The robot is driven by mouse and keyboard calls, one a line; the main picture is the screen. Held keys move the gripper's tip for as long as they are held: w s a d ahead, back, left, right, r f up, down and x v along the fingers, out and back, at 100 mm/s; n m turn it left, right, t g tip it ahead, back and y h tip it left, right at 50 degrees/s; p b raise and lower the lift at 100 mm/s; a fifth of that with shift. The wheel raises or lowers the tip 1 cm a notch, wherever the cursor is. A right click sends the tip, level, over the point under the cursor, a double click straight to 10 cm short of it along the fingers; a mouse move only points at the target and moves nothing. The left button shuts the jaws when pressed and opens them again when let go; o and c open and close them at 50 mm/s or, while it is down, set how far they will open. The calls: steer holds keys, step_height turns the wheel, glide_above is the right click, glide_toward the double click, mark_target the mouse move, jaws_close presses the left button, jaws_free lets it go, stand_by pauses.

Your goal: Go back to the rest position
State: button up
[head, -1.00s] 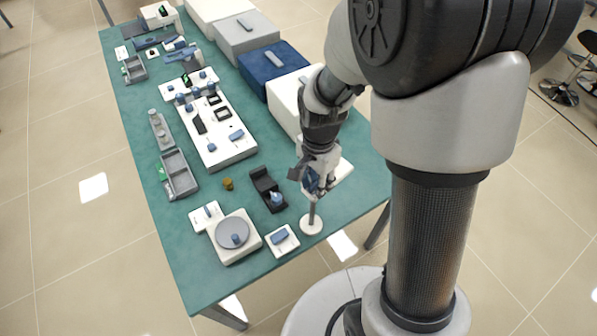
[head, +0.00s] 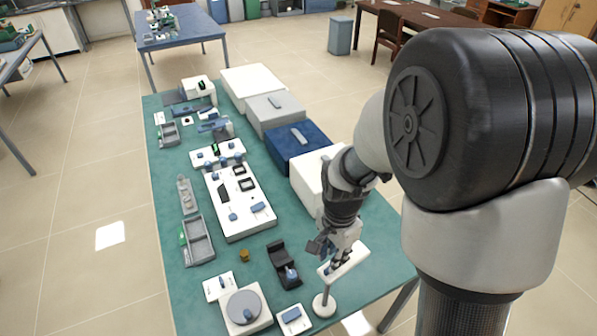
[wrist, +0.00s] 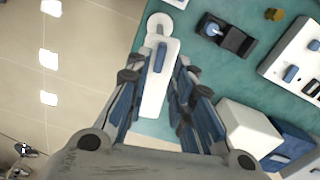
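My gripper (head: 332,246) hangs over the near right part of the green table, above a white plate (head: 352,260) with a blue part on it. Beside the plate, a thin post stands on a round white base (head: 323,306). In the wrist view, the two fingers of my gripper (wrist: 157,72) are spread apart. The white plate (wrist: 157,98) shows below and between them, and I see nothing held. The exact height of the fingers above the plate cannot be told.
A row of boxes, including a blue one (head: 298,145), lines the table's right side. A white panel (head: 237,205), grey tray (head: 198,240), black holder (head: 285,268) and round-topped device (head: 243,308) stand left of my gripper. Another table (head: 185,30) is farther back.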

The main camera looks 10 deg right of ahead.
steer(key=s+r+n+t+b, duration=0.4)
steer(key=s+r+n+b, duration=0.5)
steer(key=s+n, duration=0.3)
steer(key=s+r, duration=0.1)
steer(key=s, duration=0.2)
steer(key=shift+r+t+b, duration=0.15)
steer(key=shift+t+b, duration=0.15)
steer(key=shift+b, duration=0.05)
